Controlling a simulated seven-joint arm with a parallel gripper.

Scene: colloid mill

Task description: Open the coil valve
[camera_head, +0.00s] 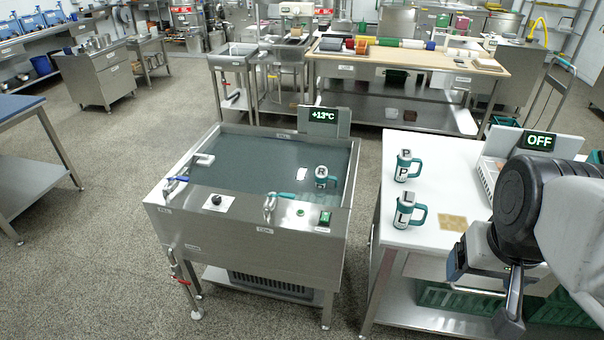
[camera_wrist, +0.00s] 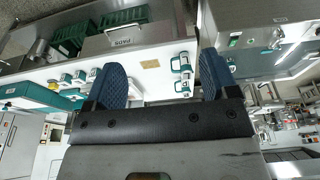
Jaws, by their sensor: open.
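A steel water tank (camera_head: 240,240) stands at the centre of the head view. A red-handled valve (camera_head: 180,280) hangs on a pipe at the lower left. The labels are too small to read, so I cannot tell which is the coil valve. My gripper (camera_head: 482,290) is open and empty, right of the tank and apart from every valve. Its two blue-padded fingers show in the wrist view (camera_wrist: 162,82), with nothing between them.
A black knob (camera_head: 216,200) and a green switch (camera_head: 325,218) share the ledge. A mug marked R (camera_head: 321,177) is in the tank. Mugs P (camera_head: 404,167) and L (camera_head: 407,210) stand on the white table (camera_head: 385,240) beside it. Floor left of the tank is clear.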

